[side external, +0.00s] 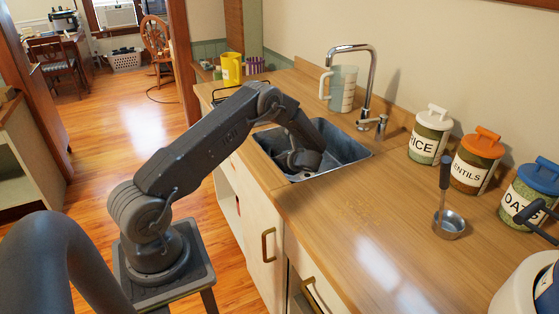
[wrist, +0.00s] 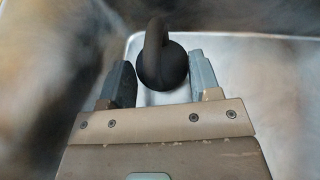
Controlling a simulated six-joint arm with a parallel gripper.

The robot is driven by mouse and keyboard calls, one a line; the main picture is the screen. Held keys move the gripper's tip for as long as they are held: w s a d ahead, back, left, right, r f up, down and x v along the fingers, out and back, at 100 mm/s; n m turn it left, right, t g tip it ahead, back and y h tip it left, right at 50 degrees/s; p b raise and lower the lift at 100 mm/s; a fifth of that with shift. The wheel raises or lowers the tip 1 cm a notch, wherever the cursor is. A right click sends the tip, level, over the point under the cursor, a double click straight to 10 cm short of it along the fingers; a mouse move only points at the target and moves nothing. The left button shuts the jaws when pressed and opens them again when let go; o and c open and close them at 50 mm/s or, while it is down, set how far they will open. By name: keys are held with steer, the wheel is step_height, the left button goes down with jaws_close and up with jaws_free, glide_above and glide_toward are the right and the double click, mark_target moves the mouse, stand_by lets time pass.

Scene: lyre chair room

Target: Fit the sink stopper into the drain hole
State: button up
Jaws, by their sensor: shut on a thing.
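My gripper (wrist: 160,62) reaches down inside the sink basin (side external: 345,150), low near its bottom. The wrist view shows its two grey fingers on either side of a black rounded stopper with an upright loop (wrist: 163,68). The gripper is shut on it. A pale metal strip of the sink (wrist: 222,55) shows behind the fingers. In the side external view, my own arm and the basin's near wall hide the stopper. The drain hole cannot be seen in either view, so I cannot tell how the stopper sits relative to it.
A chrome faucet (side external: 371,85) arches behind the sink, beside a translucent measuring jug (side external: 343,92). A yellow container (side external: 231,68) stands at the left. Rice (side external: 430,136), lentils (side external: 475,160) and oats (side external: 530,193) jars and a ladle (side external: 449,222) stand right. The front counter (side external: 340,220) is clear.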

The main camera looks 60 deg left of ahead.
steer(key=shift+f, duration=1.5)
stand_by(0.5)
steer(key=o, duration=1)
steer(key=shift+r, duration=0.1)
